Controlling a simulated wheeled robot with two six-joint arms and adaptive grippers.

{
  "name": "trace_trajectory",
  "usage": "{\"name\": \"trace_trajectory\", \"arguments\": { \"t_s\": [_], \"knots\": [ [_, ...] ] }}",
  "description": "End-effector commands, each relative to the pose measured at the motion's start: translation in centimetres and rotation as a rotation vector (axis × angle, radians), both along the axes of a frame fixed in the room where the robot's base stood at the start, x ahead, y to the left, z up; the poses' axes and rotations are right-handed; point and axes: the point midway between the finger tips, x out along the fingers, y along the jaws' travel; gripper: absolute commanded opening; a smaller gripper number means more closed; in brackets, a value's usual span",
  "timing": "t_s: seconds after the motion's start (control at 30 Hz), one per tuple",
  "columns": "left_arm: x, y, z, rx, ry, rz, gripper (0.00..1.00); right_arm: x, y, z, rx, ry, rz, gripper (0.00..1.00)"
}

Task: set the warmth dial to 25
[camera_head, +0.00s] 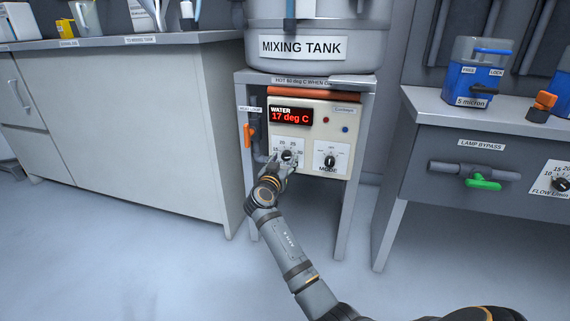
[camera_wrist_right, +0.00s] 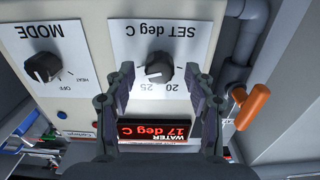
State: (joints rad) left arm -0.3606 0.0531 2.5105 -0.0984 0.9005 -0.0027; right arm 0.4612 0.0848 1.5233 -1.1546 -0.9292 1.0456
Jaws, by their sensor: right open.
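The warmth dial is a dark knob (camera_head: 287,155) on a white plate marked 15, 20, 25 and 30, on the cream control box (camera_head: 345,112) under the mixing tank. In the right wrist view the same knob (camera_wrist_right: 159,68) appears upside down, on the plate labelled SET deg C. I cannot read its exact setting. The red display (camera_head: 291,117) reads WATER 17 deg C. My right gripper (camera_wrist_right: 160,82) is open, with one finger on each side of the knob in the picture. I cannot tell whether they touch it. My left gripper is not in view.
A MODE knob (camera_head: 329,162) sits right of the warmth dial. An orange valve handle (camera_head: 248,135) on a grey pipe is close on the left. Table legs flank the box. A white cabinet (camera_head: 120,110) stands left, a grey bench (camera_head: 480,125) right. The floor in front is clear.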

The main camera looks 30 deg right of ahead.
Motion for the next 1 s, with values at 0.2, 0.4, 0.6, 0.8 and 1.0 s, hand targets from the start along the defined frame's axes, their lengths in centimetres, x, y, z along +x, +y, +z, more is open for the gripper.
{"name": "trace_trajectory", "arguments": {
  "t_s": [0.2,0.4,0.6,0.8,1.0],
  "knots": [
    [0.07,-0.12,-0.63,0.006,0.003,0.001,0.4,0.93,-1.16,-0.04,0.001,0.001,-0.001,0.55],
    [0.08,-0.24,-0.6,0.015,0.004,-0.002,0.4,0.94,-1.16,0.02,0.001,0.001,-0.001,0.55],
    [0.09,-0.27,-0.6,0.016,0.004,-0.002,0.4,0.93,-1.14,0.01,0.001,0.001,-0.001,0.29],
    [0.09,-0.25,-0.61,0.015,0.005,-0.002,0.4,0.92,-1.14,0.0,0.001,0.001,-0.001,0.02],
    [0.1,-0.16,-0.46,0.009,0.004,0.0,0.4,0.91,-1.13,0.03,-0.007,0.01,-0.001,0.0]
  ]
}}
